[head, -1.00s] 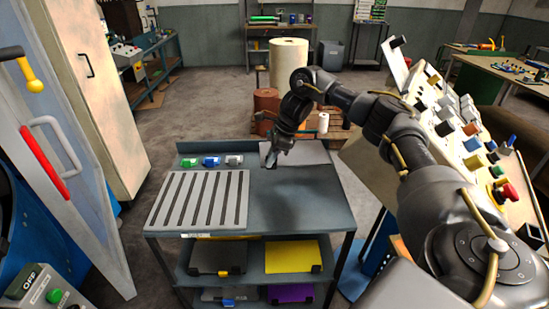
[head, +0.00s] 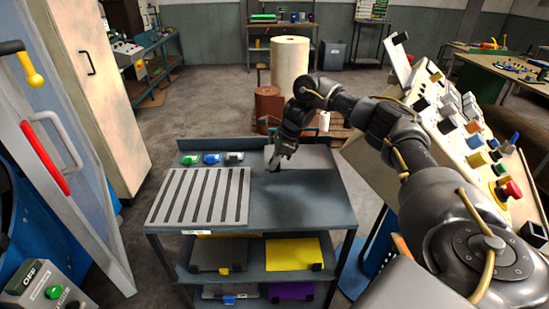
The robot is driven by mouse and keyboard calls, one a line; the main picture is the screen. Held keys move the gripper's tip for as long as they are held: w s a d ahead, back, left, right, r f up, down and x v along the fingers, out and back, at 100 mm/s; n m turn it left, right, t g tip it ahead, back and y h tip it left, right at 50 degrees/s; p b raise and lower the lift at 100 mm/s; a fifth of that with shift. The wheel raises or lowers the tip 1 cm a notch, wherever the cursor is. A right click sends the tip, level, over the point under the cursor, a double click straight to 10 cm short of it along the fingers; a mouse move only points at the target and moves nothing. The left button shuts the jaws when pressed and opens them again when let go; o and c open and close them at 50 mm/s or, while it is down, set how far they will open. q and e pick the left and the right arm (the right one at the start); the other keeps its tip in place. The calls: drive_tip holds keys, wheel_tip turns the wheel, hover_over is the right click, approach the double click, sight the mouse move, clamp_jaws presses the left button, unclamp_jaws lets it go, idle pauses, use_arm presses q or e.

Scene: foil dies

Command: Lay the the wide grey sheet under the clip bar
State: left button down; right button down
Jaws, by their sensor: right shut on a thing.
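My right gripper (head: 276,166) is above the back middle of the blue-grey cart top (head: 300,210). It is shut at the near left edge of a wide grey sheet (head: 308,157), which extends to the right behind it. The fingers and wrist cover the sheet's left part. A dark shadow lies on the cart top in front of it. I cannot pick out the clip bar with certainty. My left gripper is not in view.
A slotted grey plate (head: 200,196) covers the cart top's left half. Green (head: 191,159), blue (head: 212,158) and grey clips stand behind it. Lower shelves hold a grey sheet (head: 218,256) and a yellow sheet (head: 292,254). A control panel (head: 470,130) stands right.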

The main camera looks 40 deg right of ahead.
drive_tip(key=shift+f+b, duration=1.9)
drive_tip(key=shift+f, duration=1.85)
drive_tip(key=shift+f+b, duration=0.3)
drive_tip(key=shift+f, duration=0.25)
drive_tip(key=c, duration=1.4)
unclamp_jaws()
drive_tip(key=shift+o, duration=0.2)
